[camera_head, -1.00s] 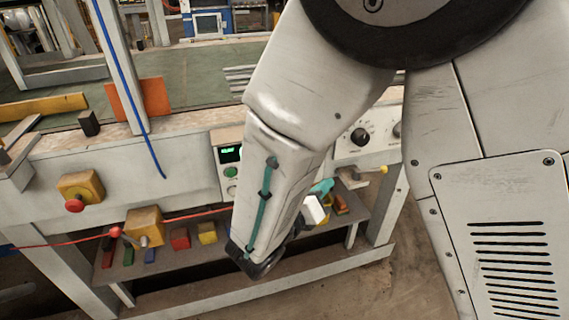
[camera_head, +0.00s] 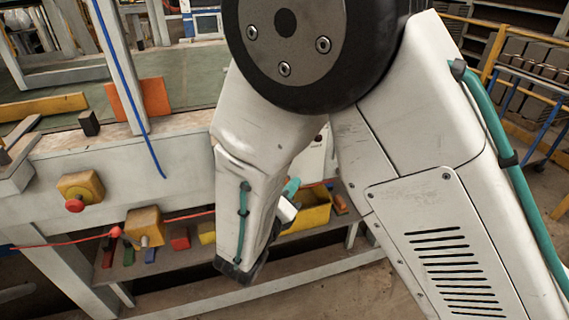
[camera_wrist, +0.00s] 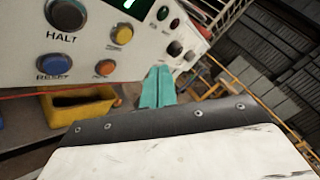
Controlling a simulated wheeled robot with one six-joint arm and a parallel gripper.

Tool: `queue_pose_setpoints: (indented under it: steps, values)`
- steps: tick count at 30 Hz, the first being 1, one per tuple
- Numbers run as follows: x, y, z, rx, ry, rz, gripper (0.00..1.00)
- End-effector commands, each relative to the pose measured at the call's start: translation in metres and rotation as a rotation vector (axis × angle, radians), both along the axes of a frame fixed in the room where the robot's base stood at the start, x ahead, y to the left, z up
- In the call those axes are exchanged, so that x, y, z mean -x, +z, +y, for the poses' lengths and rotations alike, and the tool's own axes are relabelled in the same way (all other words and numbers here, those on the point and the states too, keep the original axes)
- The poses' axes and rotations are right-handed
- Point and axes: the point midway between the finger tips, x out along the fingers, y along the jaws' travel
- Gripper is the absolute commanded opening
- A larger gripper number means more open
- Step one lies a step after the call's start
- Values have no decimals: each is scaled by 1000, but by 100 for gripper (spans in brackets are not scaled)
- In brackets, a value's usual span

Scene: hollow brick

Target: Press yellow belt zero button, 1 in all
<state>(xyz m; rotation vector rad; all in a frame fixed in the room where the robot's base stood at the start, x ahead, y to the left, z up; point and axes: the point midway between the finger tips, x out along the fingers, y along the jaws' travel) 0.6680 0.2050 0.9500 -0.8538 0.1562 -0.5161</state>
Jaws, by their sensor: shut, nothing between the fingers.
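A pale control panel (camera_wrist: 85,50) fills the upper left of the wrist view. A small yellow button (camera_wrist: 121,35) sits on it, right of a dark HALT button (camera_wrist: 66,13); its small label is unreadable. A blue RESET button (camera_wrist: 54,66) and an orange button (camera_wrist: 105,68) are lower. My gripper (camera_wrist: 158,82) has its teal fingers together and empty. In the picture its tips lie right of and below the yellow button; the gap to the panel is unclear. In the head view my arm hides most of the panel.
Small dark red (camera_wrist: 175,23) and green (camera_wrist: 163,12) buttons are on the panel's right part. A yellow bin (camera_wrist: 78,108) is under the panel. A yellow box with a red button (camera_head: 75,204) and a red cable (camera_head: 60,243) are at left.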

Motion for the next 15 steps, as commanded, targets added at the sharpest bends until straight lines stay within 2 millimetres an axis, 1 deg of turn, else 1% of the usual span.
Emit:
queue_pose_setpoints:
  steps: [1, 6, 10, 15]
  values:
    - [-8, -1, 2, -1, -1, -1, 0]
    - [-29, 0, 8, -2, -1, 0, 0]
    - [-41, 0, 11, -1, -1, 0, 0]
    - [-48, 0, 13, 0, 0, 0, 0]
